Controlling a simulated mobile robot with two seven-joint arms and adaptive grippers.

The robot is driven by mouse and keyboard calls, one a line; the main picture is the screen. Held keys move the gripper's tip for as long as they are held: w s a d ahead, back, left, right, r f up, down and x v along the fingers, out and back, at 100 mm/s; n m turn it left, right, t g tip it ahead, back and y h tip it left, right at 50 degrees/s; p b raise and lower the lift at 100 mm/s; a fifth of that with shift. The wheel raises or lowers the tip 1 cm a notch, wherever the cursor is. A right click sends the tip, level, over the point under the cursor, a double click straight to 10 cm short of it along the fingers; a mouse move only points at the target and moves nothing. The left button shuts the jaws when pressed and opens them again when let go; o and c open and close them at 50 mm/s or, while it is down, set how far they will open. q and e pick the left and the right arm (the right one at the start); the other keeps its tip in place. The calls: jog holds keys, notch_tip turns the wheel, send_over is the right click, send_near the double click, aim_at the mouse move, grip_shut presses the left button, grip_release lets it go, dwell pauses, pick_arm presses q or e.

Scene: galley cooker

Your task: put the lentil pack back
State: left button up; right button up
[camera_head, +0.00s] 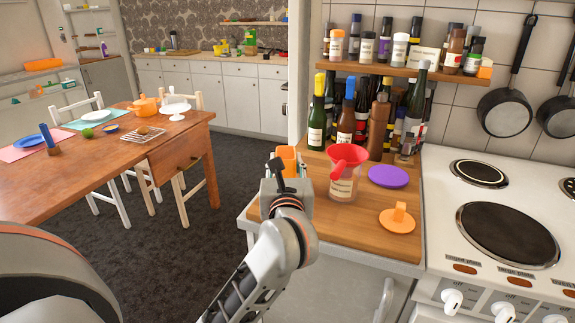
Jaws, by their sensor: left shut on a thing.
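An orange pack (287,153), which I take to be the lentil pack, shows at the left end of the wooden counter (350,221). My left gripper (287,172) is in front of it and shut on it; the fingers and wrist hide its lower part. I cannot tell whether the pack touches the counter. To its right stands a clear labelled jar (342,188) with a red funnel (347,158) in its mouth. My right gripper is not in view.
Several bottles (346,115) crowd the counter's back under a spice shelf (405,70). A purple disc (388,176) and an orange knobbed lid (397,219) lie right of the jar. The cooker (490,215) adjoins at right. A dining table (100,165) stands left, with open floor between.

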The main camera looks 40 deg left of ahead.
pick_arm(q)
jog(key=shift+f, duration=0.1)
jog(key=o, duration=1.2)
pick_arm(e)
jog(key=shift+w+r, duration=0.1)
